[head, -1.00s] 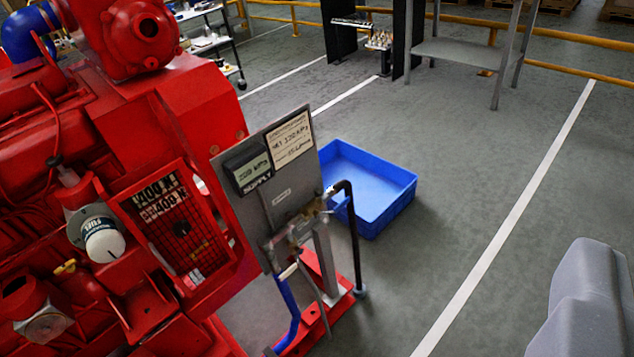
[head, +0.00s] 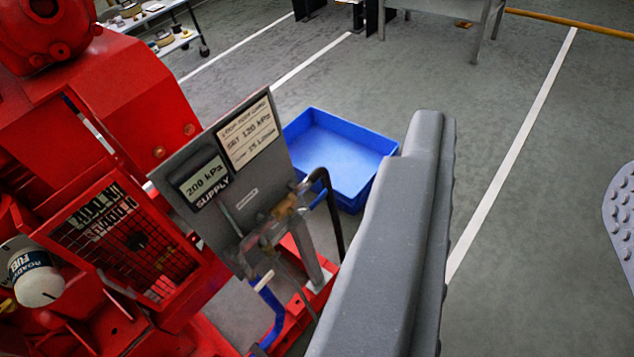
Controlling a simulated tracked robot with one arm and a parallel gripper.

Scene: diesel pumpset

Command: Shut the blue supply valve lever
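A small blue lever (head: 319,197) shows on the brass valve (head: 286,206), at the right side of a grey panel (head: 228,190) with a display reading 200 kPa above the word SUPPLY. The lever slants up to the right from the valve; a black bent pipe (head: 334,205) beside it partly hides it. Whether the valve is open or shut I cannot tell. My gripper (head: 528,165) is open and empty: one grey finger stands large in the middle, and the other, with a bumpy pad, shows at the right edge. Both are apart from the lever, to its right and nearer the camera.
The red pumpset (head: 110,120) fills the left. A blue hose (head: 270,312) hangs below the valve over a red base. A blue tray (head: 340,150) stands on the floor behind the panel. The grey floor at right is clear.

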